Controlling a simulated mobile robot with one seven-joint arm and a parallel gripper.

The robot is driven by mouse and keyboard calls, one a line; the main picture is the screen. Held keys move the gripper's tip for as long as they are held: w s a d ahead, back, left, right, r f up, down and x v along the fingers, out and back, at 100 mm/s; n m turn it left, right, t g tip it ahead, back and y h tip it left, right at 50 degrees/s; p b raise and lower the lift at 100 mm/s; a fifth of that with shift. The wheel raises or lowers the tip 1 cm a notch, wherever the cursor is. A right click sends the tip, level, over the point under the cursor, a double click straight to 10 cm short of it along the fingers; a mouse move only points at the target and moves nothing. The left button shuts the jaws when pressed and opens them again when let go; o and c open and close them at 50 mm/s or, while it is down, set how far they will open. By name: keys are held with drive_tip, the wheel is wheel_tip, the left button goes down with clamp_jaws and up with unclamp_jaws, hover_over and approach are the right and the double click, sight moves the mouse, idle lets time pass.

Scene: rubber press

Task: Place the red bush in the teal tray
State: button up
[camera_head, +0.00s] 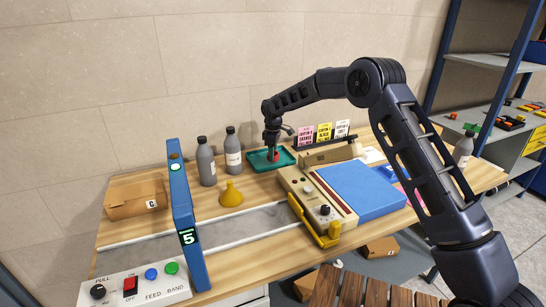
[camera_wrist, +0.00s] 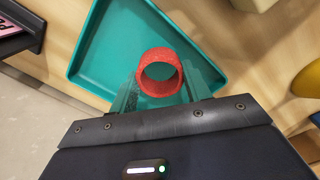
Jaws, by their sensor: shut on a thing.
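The red bush (camera_wrist: 159,91) is a short red ring with an open middle. My gripper (camera_wrist: 160,97) is shut on it, one finger on each side, in the wrist view. The teal tray (camera_wrist: 207,22) lies below and around the bush in that view. In the head view, my gripper (camera_head: 273,150) points down over the teal tray (camera_head: 258,168), with the red bush (camera_head: 274,156) at its tips. The bush appears over the tray's floor; I cannot tell whether it touches it.
Two grey bottles (camera_head: 206,162) and a yellow funnel (camera_head: 231,195) stand left of the tray. Coloured cards (camera_head: 324,132) stand behind it on the right. A cream device (camera_head: 314,200) and a blue pad (camera_head: 360,188) lie in front and right. A blue post (camera_head: 186,215) rises at left.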

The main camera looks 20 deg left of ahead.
drive_tip(key=shift+f, duration=1)
drive_tip(key=shift+f, duration=0.1)
drive_tip(key=o, duration=0.9)
drive_tip(key=shift+o, duration=0.2)
wheel_tip(320, 180, up, 12)
